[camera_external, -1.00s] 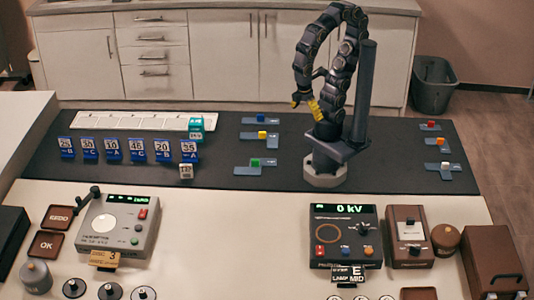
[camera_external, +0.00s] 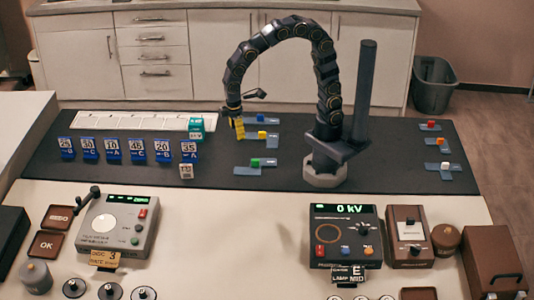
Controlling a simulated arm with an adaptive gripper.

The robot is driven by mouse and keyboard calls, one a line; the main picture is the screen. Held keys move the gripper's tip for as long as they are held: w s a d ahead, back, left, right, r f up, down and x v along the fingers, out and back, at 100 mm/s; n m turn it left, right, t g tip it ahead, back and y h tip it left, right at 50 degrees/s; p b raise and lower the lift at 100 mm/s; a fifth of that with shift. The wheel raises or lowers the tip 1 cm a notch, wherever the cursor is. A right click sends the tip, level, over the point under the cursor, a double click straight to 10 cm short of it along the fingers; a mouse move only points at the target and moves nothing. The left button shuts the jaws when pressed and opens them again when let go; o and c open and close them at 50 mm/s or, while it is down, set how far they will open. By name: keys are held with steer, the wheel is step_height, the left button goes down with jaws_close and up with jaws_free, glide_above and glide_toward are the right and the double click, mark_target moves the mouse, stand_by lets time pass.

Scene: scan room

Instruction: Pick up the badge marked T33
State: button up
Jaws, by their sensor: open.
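My gripper (camera_external: 238,130), with yellow fingers, points down above the mat, right of the teal block and close to the yellow-topped piece. It is open, with nothing seen between its fingers. I cannot read T33 anywhere.
A row of blue number cards (camera_external: 112,149) stands on the dark mat (camera_external: 215,182). A white strip (camera_external: 125,120) lies behind them. Yellow-topped (camera_external: 261,135) and green-topped (camera_external: 256,162) pieces lie right of the gripper. Control boxes (camera_external: 124,228) stand in front.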

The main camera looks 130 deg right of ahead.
steer(key=w+d+f+m, duration=0.2)
steer(key=w+d+f, duration=0.45)
steer(key=d, duration=0.35)
steer(key=m+t, duration=0.1)
steer(key=m, duration=0.1)
glide_toward(188, 178)
steer(key=shift+d+f, duration=0.35)
steer(key=shift+d, duration=0.15)
steer(key=shift+s+a+f, duration=0.1)
steer(key=shift+f, duration=3.75)
jaws_close()
